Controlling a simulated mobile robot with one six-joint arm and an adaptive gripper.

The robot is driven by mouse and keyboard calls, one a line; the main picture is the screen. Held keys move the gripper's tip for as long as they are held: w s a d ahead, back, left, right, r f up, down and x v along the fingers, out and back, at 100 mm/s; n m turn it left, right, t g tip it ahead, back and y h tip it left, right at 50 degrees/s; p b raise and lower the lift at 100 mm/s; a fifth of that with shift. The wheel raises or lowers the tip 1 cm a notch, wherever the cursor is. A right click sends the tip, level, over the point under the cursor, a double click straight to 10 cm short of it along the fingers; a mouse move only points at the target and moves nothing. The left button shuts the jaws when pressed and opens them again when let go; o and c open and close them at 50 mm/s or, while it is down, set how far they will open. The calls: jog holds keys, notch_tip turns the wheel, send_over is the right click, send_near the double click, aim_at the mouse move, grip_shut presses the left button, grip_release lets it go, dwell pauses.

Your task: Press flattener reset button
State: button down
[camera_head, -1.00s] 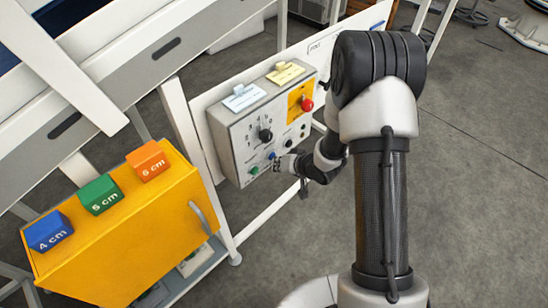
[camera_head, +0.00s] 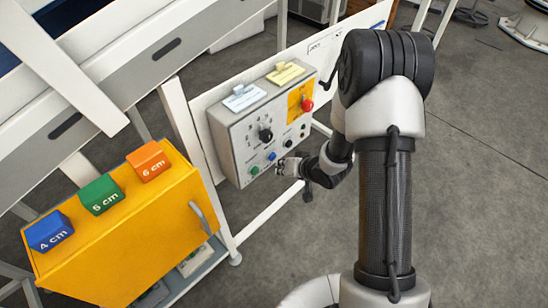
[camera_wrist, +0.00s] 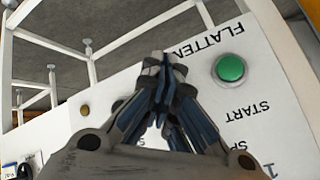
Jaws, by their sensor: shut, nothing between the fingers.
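The grey control box (camera_head: 262,128) carries a row of small buttons along its lower front. A green button (camera_head: 254,170) and a blue button (camera_head: 271,156) sit at the lower left of that row. My gripper (camera_head: 280,167) is just in front of the panel, below and right of the blue button. In the wrist view the shut, empty gripper (camera_wrist: 165,60) points at the white panel. The green button (camera_wrist: 230,68), marked START, is to its right. A FLATTEN label (camera_wrist: 210,38) is partly covered by the fingers. I cannot read which button is the reset.
A yellow cabinet (camera_head: 125,235) with orange, green and blue size blocks stands at left. White frame legs surround the box. Open floor lies to the right.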

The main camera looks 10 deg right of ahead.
jog(key=s+d, duration=0.1)
jog(key=s, duration=0.1)
jog(key=s+d, duration=0.2)
dwell(0.5)
dwell(0.7)
